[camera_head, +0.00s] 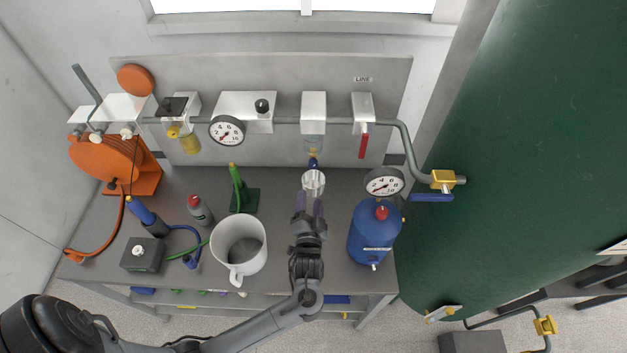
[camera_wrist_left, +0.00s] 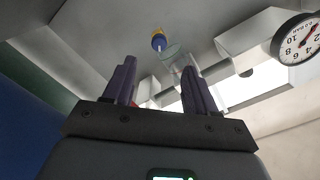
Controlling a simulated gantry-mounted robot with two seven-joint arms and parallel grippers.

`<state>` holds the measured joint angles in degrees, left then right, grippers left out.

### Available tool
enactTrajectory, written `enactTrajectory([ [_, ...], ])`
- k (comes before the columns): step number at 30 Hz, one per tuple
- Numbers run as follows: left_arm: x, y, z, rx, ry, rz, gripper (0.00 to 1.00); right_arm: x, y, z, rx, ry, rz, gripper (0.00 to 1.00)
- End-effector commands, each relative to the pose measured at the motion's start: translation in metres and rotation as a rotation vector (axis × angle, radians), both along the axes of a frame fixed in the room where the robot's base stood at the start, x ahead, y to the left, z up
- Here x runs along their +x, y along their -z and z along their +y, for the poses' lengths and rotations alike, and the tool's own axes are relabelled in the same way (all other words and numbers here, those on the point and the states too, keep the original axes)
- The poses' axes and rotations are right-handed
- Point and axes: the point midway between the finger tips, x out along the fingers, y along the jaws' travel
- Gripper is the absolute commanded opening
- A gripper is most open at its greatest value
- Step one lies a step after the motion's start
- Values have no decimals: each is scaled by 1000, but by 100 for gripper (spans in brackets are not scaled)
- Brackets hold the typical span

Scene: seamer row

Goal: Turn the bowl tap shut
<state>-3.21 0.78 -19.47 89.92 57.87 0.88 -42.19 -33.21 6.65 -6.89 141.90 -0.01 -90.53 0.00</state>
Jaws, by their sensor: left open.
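A small yellow-and-blue fitting (camera_head: 313,161), which looks like the bowl tap, shows below a pale block (camera_head: 314,105) on the pipe. There the fitting (camera_wrist_left: 158,40) and the clear piece (camera_wrist_left: 180,60) show beyond the fingertips. Which way the tap is turned is too small to tell. My right gripper is not in view.
A white mug (camera_head: 240,262) stands left of my left gripper and a blue cylinder (camera_head: 373,238) with a gauge (camera_head: 384,182) right of it. A red lever (camera_head: 363,145) hangs from the pipe. A green stand (camera_head: 244,199) is at the back. A green tank (camera_head: 530,140) fills the right.

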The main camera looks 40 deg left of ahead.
Motion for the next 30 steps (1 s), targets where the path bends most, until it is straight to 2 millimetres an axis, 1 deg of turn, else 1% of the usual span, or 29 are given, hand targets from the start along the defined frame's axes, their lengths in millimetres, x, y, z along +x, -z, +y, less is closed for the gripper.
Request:
enactTrajectory([
  [1, 6, 1, 0, -2, 0, -15, 57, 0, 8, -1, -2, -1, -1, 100],
  [5, 16, -4, 3, -2, 1, -31, 57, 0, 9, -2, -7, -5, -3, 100],
  [8, 24, -6, 9, -3, 0, -32, 57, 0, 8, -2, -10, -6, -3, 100],
  [21, 76, -6, 51, -2, 0, -31, 57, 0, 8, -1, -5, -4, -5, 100],
  [24, 86, -6, 57, -4, 2, -31, 57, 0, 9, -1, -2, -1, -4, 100],
  [30, 95, -6, 66, -5, 1, -31, 57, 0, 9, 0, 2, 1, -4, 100],
])
